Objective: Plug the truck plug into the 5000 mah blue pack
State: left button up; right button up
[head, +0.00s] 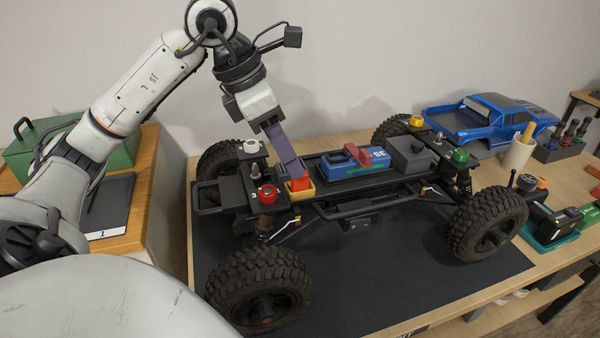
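A blue pack (343,166) marked 3S lies in the middle of the truck chassis (375,202), with a red part (362,155) on top. Its capacity marking cannot be read. A red-orange block (299,184), which looks like the truck plug, sits in a yellow holder (300,194) left of the pack, apart from it. My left gripper (294,170) points down with its fingertips at the top of this block. The fingers overlap in this view, so their gap and any grip are hidden. My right gripper is not in view.
The truck stands on a dark mat (355,285). A blue truck body (480,120), a cup (519,154) and a charger-like device (556,220) are at right.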

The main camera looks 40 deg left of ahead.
aim_at(300, 182)
pick_arm(q)
jog(key=x, duration=0.3)
jog(key=shift+w+d+f, duration=0.15)
jog(key=shift+w+f, duration=0.05)
jog(key=shift+f, duration=0.05)
jog(key=shift+c, duration=0.2)
grip_shut()
